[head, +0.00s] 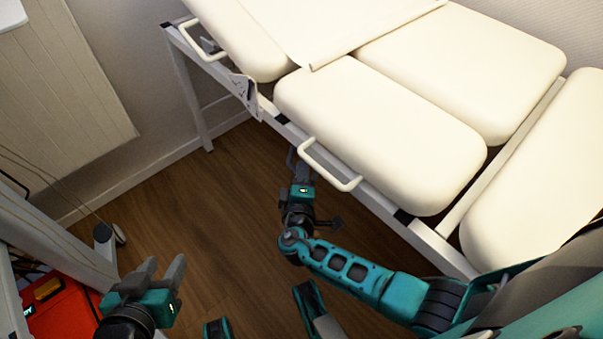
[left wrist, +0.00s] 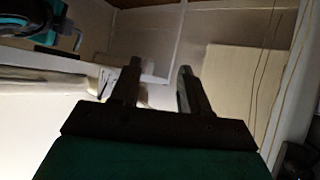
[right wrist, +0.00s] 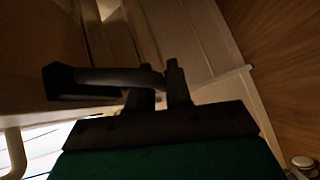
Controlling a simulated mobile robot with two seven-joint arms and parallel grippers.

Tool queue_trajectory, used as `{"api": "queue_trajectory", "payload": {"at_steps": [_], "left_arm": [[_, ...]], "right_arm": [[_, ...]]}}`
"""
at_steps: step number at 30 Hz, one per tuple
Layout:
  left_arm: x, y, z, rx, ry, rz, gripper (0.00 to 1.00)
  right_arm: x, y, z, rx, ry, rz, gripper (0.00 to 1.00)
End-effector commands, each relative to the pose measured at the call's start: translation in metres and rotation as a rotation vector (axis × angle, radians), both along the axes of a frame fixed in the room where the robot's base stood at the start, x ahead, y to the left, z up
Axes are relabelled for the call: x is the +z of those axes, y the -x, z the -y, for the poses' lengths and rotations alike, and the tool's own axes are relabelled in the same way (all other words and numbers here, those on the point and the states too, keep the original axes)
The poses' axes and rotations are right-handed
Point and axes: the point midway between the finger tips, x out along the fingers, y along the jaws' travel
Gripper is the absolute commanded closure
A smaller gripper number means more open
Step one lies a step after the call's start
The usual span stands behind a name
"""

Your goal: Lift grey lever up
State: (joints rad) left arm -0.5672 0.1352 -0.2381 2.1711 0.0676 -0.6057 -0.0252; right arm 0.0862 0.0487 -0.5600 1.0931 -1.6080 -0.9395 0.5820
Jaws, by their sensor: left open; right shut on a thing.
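The grey lever (right wrist: 100,78) looks dark in the right wrist view, a bar with a bent end at the left. My right gripper (right wrist: 164,75) is shut on its right end. In the head view my right gripper (head: 298,160) is at the near edge of the bed, by a white side handle; I cannot make the lever out clearly there. My left gripper (head: 163,264) is open and empty at the lower left of the head view, away from the bed. Its two spread fingers also show in the left wrist view (left wrist: 158,80).
The padded treatment bed (head: 385,130) with its white frame fills the upper right. A white side handle (head: 330,166) sticks out close to my right gripper. A red box (head: 62,310) lies at the lower left. The wooden floor (head: 190,215) between is mostly clear.

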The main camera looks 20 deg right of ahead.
Motion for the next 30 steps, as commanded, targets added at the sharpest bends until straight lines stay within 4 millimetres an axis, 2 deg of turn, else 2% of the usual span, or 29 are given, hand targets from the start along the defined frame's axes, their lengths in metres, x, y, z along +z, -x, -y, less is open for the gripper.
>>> {"api": "queue_trajectory", "payload": {"at_steps": [10,21,30], "left_arm": [[0.016,-0.001,-0.002,0.007,-0.001,0.013,0.55],[0.025,0.004,-0.013,0.026,-0.022,0.005,0.55],[0.030,0.007,-0.018,0.029,-0.033,0.008,0.55]], "right_arm": [[0.010,0.004,-0.011,0.002,-0.178,-0.062,1.00],[0.022,0.007,-0.023,0.002,-0.428,-0.152,1.00],[0.026,0.008,-0.027,0.003,-0.543,-0.192,1.00]]}}
